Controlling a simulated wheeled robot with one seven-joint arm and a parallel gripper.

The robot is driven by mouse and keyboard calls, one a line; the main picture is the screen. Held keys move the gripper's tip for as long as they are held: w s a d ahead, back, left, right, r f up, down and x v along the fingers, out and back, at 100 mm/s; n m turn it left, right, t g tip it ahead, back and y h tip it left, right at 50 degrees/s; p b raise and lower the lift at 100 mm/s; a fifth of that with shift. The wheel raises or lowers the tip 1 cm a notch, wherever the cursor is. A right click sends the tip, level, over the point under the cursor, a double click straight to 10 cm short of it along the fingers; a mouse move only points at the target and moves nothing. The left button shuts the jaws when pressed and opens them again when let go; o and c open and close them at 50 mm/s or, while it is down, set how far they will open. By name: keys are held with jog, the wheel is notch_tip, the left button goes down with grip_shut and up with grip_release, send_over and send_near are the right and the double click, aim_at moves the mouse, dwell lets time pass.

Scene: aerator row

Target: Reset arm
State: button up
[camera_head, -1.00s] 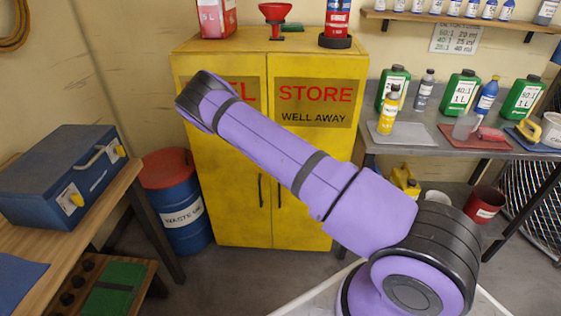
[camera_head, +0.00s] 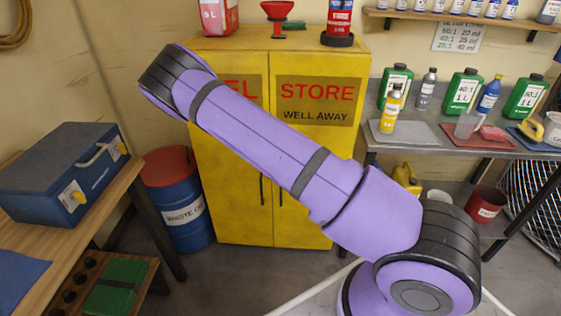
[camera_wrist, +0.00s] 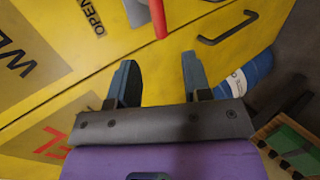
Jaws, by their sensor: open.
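My gripper (camera_wrist: 157,82) shows in the wrist view with its two dark fingers apart and nothing between them. Behind the fingers is the yellow cabinet (camera_wrist: 75,95), with a dark door handle (camera_wrist: 228,27) at the upper right. In the head view my purple arm stretches from the lower right to the upper left, across the front of the yellow cabinet (camera_head: 230,200). My gripper is not visible in the head view; the far end of the arm there is a dark joint.
A blue toolbox (camera_head: 62,178) sits on the wooden bench at left, beside a blue and red waste drum (camera_head: 183,225). A grey bench with green bottles (camera_head: 463,92) and trays stands at right. A red bucket (camera_head: 486,205) is below it.

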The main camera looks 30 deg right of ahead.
dwell(0.4)
jog(key=s+a+r+m+g+y, duration=0.1)
jog(key=s+a+r+m+y, duration=0.2)
jog(key=r, duration=0.7)
jog(key=s+a+r+m+g+y, duration=0.1)
jog(key=s+a+r+m, duration=0.3)
jog(key=r, duration=0.7)
jog(key=s+a+r+m+g+y, duration=0.15)
jog(key=s+r, duration=0.35)
jog(key=r, duration=0.5)
jog(key=s+r+m, duration=0.1)
jog(key=s+r, duration=0.4)
jog(key=s, duration=0.4)
jog(key=s+a+r, duration=0.1)
jog(key=s+r, duration=0.3)
jog(key=s, duration=0.5)
jog(key=s+a+r+m, duration=0.1)
jog(key=s+r, duration=0.4)
jog(key=s, duration=0.4)
jog(key=shift+s+a+r+m+y, duration=0.2)
jog(key=shift+r+m+y, duration=0.15)
jog(key=shift+y, duration=0.1)
jog(key=shift+g, duration=0.25)
